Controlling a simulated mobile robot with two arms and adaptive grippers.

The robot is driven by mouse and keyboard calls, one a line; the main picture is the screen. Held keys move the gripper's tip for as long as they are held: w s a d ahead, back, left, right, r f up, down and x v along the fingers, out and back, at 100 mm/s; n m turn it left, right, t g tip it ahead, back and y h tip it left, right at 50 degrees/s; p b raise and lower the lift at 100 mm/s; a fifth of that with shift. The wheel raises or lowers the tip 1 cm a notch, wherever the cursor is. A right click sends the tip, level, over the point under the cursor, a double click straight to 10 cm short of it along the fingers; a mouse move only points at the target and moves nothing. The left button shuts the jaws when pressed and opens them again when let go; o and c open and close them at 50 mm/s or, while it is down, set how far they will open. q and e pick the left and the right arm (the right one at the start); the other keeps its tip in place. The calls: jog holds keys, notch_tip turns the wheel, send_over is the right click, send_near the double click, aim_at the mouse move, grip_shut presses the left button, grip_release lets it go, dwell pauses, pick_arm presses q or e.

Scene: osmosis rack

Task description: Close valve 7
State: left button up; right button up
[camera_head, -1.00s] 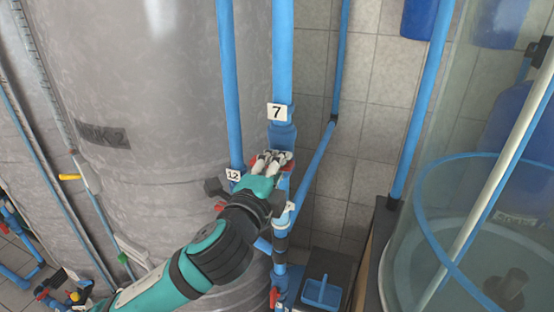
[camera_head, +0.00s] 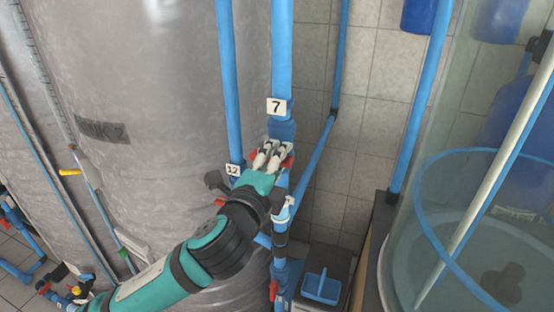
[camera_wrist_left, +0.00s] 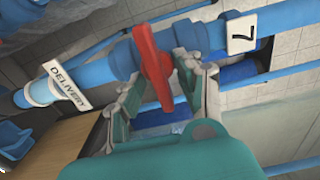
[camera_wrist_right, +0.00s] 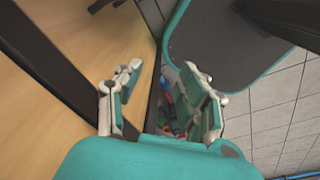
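The number 7 tag (camera_head: 276,107) is on a vertical blue pipe, just above a valve with a red handle (camera_head: 288,162). My left gripper (camera_head: 268,150) is at that valve and hides much of it. In the left wrist view, the red handle (camera_wrist_left: 153,65) lies crosswise to the pipe, between the two fingers of my left gripper (camera_wrist_left: 160,82). Those fingers are apart, with gaps visible beside the handle. The 7 tag (camera_wrist_left: 241,34) also shows there. My right gripper (camera_wrist_right: 160,80) is open and empty, away from the valve.
A large grey tank (camera_head: 160,80) stands left of the pipe. A second blue pipe (camera_head: 229,80) with a 12 tag (camera_head: 233,170) runs close beside it. A DELIVERY label (camera_wrist_left: 66,84) is on the valve's pipe. A clear cylindrical tank (camera_head: 400,250) stands at right.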

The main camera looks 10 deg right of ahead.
pick_arm(q)
jog(key=v, duration=1.2)
jog(key=shift+w+f, duration=0.1)
